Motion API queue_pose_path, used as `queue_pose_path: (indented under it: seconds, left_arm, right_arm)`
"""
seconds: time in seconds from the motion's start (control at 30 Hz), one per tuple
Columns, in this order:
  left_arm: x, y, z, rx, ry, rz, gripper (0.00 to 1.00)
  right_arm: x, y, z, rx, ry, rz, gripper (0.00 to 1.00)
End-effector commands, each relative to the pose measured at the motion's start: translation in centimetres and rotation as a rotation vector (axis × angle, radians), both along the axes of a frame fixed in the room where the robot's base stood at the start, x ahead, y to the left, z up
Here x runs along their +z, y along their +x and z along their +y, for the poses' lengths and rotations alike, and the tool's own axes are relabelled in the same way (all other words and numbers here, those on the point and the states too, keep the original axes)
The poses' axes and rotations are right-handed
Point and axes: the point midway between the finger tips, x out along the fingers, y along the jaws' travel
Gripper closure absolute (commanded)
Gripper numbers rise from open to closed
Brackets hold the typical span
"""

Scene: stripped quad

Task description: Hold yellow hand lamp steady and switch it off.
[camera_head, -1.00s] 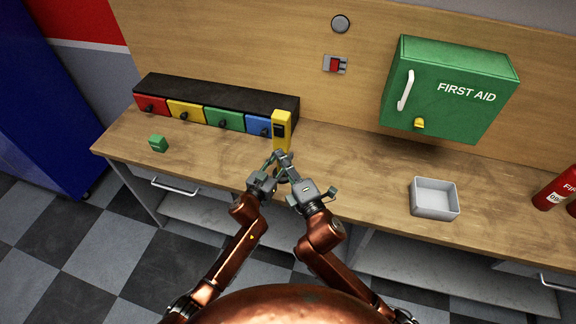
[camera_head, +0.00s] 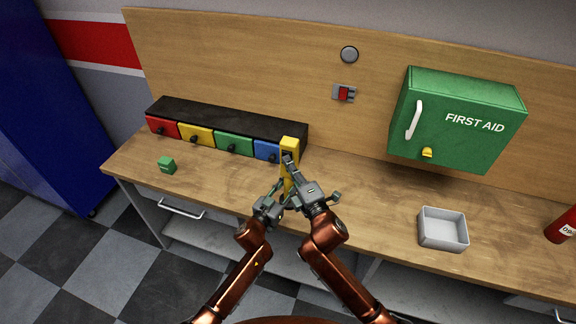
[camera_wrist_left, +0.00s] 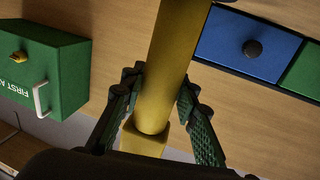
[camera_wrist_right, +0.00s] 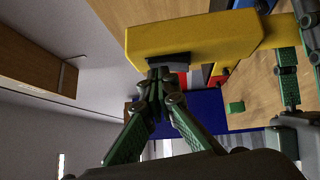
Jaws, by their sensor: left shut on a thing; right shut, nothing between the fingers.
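The yellow hand lamp (camera_head: 290,145) is upright at the front of the blue drawer; its yellow body also shows in the left wrist view (camera_wrist_left: 172,60). My left gripper (camera_wrist_left: 162,100) is shut on the lamp's lower part, with one finger on each side. My right gripper (camera_head: 288,157) is shut and empty, its fingertips at the front of the lamp's upper part. In the right wrist view the fingertips (camera_wrist_right: 157,78) are at the lamp's yellow head (camera_wrist_right: 195,42), touching or very near. Whether the lamp is lit cannot be told.
A black drawer unit (camera_head: 225,117) with coloured drawers stands behind and left. A small green block (camera_head: 166,166) lies left on the bench (camera_head: 360,190). A grey tray (camera_head: 443,230) is to the right. A green first aid box (camera_head: 455,120) hangs on the back panel.

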Motion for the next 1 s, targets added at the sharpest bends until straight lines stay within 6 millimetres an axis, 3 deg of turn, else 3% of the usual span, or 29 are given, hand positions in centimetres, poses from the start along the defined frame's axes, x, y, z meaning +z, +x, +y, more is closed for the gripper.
queue_pose_path:
  seconds: [0.37, 0.53, 0.8, 1.0]
  left_arm:
    - [-0.1, 0.0, 0.0, -0.001, 0.001, -0.001, 1.00]
    - [-0.1, 0.0, 0.0, -0.001, 0.001, 0.000, 1.00]
    - [-0.1, 0.0, 0.0, 0.000, 0.001, 0.000, 1.00]
    - [-0.1, 0.0, 0.0, -0.001, 0.001, 0.000, 1.00]
  right_arm:
    - [0.2, -0.9, 0.3, -0.001, -0.001, -0.002, 1.00]
    - [0.5, -3.9, 1.3, 0.001, 0.001, 0.000, 1.00]
    - [1.0, -9.3, -1.6, -0.002, -0.002, -0.001, 1.00]
    - [1.2, -11.8, -2.8, -0.001, -0.002, 0.000, 1.00]
